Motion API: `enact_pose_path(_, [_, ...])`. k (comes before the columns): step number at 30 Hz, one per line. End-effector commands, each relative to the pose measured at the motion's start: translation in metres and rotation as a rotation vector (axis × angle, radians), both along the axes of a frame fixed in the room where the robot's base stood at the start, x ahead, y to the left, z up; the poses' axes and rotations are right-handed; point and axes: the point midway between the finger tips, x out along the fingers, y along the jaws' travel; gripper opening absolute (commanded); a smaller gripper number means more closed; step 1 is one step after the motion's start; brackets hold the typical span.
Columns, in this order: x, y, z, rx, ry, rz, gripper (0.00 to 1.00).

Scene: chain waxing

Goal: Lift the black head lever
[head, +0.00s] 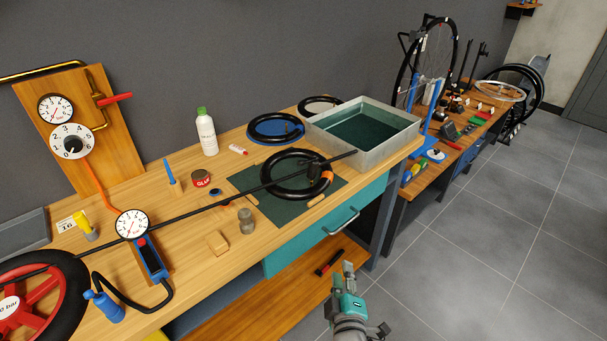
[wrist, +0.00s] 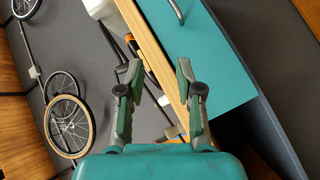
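I cannot make out a black head lever for certain. A small dark fitting (head: 314,170) sits at the coiled black tyre (head: 283,188) on the green mat (head: 240,180); its details are too small to tell. A blue hand-held head (head: 105,306) on a black hose lies at the front left of the bench, by a blue inflator (head: 150,260) with a round gauge (head: 131,224). In the wrist view my gripper (wrist: 157,72) is open and empty.
A grey basin (head: 400,125) stands at the bench's right end. A long thin black rod or hose (head: 210,205) crosses the bench. A teal drawer front (head: 310,240) with a handle (head: 341,222) faces me. The floor (head: 480,240) at right is clear.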

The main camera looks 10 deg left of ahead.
Motion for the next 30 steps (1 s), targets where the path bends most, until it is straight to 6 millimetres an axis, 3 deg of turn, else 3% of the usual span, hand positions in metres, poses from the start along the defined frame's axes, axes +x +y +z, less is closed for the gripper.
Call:
enact_pose_path(1, [0.016,0.014,0.016,-0.027,-0.019,0.005,0.36])
enact_pose_path(6, [0.058,0.052,0.063,-0.128,-0.058,0.006,0.36])
enact_pose_path(15, [0.104,0.110,0.145,-0.264,-0.107,-0.008,0.36])
enact_pose_path(21, [0.113,0.122,0.166,-0.297,-0.115,-0.016,0.36])
enact_pose_path(26, [0.125,0.123,0.166,-0.299,-0.114,-0.017,0.36])
enact_pose_path(30, [0.147,0.125,0.164,-0.298,-0.114,-0.016,0.36])
